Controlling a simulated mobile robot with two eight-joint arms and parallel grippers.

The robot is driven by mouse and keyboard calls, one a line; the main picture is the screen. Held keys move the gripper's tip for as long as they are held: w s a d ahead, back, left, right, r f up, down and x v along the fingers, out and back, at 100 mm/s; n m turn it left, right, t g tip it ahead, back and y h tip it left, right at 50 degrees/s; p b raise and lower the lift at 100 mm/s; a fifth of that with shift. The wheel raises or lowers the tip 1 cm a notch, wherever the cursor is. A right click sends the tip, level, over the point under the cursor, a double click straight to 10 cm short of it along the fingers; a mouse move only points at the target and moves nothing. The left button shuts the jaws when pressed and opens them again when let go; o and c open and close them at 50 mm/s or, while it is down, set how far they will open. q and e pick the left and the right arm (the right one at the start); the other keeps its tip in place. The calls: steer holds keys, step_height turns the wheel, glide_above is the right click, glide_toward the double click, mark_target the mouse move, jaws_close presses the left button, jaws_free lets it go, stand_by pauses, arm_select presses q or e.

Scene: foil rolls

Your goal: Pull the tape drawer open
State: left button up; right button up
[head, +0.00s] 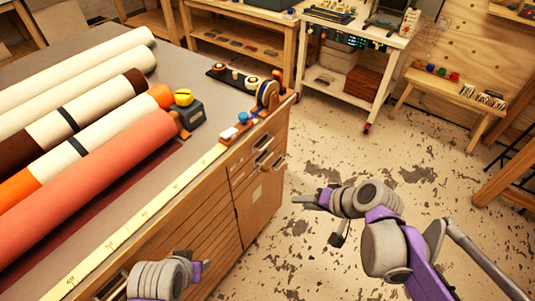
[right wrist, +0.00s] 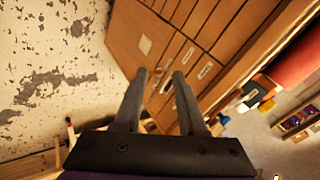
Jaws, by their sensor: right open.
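The wooden workbench cabinet has small drawers (head: 240,172) with metal handles near its right end, under the tabletop edge. They look shut; I cannot tell which one is the tape drawer. In the right wrist view, drawer fronts (right wrist: 190,52) with pale labels show beyond the fingers. My right gripper (head: 298,199) is open and empty, to the right of the cabinet front and apart from it. Its two fingers (right wrist: 163,76) point toward the drawers in the wrist view. My left gripper (head: 205,268) is at the bottom, near the cabinet front; its fingers are mostly hidden.
Several large rolls lie on the tabletop, including a coral one (head: 95,190). A yellow measuring strip (head: 135,217) runs along its front edge. A tape dispenser (head: 267,94) stands at the far corner. A white cart (head: 350,83) stands behind. The floor (head: 310,250) beside the cabinet is clear.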

steer(key=w+f+m+t+y+b, duration=0.2)
steer(key=w+y+b, duration=0.1)
steer(key=w, duration=0.7)
steer(key=w+f+m+t+y+b, duration=0.2)
steer(key=w+y+b, duration=0.15)
steer(key=w, duration=0.55)
arm_select(q)
step_height(320, 180, down, 9)
steer(key=shift+b, duration=0.3)
arm_select(e)
steer(key=x, duration=1.1)
steer(key=shift+a, duration=0.2)
arm_select(q)
steer(key=shift+s, duration=0.1)
arm_select(e)
jaws_close()
